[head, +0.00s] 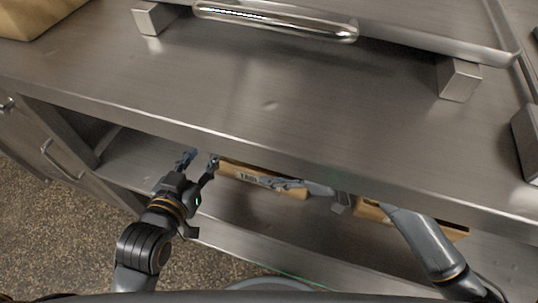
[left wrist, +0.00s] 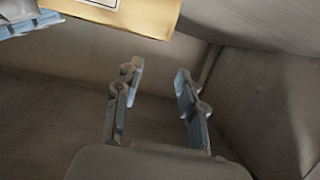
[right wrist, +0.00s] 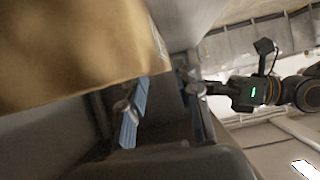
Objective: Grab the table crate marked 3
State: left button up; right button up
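A tan crate (head: 285,188) sits on the shelf under the steel counter. Part of its label shows, but I cannot read a number. In the left wrist view the crate (left wrist: 150,14) crosses the top, with a piece of the label. In the right wrist view it (right wrist: 70,50) fills the upper left. My left gripper (head: 200,160) is open and empty, just left of the crate's left end. My right gripper (head: 272,183) is in front of the crate and hides part of it. Its fingers (right wrist: 160,105) are apart with nothing between them in the right wrist view.
A second tan box (head: 450,230) stands further right on the shelf, partly behind my right arm. The counter's front edge (head: 270,150) overhangs the shelf (head: 235,235). A steel lid with a bar handle (head: 275,22) lies above the counter.

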aim_at(264, 174)
jog(key=b+x, duration=0.2)
jog(key=x, duration=0.2)
jog(key=shift+s+a, duration=0.1)
jog(key=shift+a, duration=0.2)
pick_arm(q)
notch_tip(264, 174, up, 9)
jog(key=w+d+t+h, duration=0.1)
jog(key=t+h, duration=0.1)
jog(key=t, duration=0.3)
jog(key=shift+d+t, duration=0.3)
jog(key=shift+w+f, duration=0.1)
pick_arm(e)
jog(key=shift+c, duration=0.4)
grip_shut()
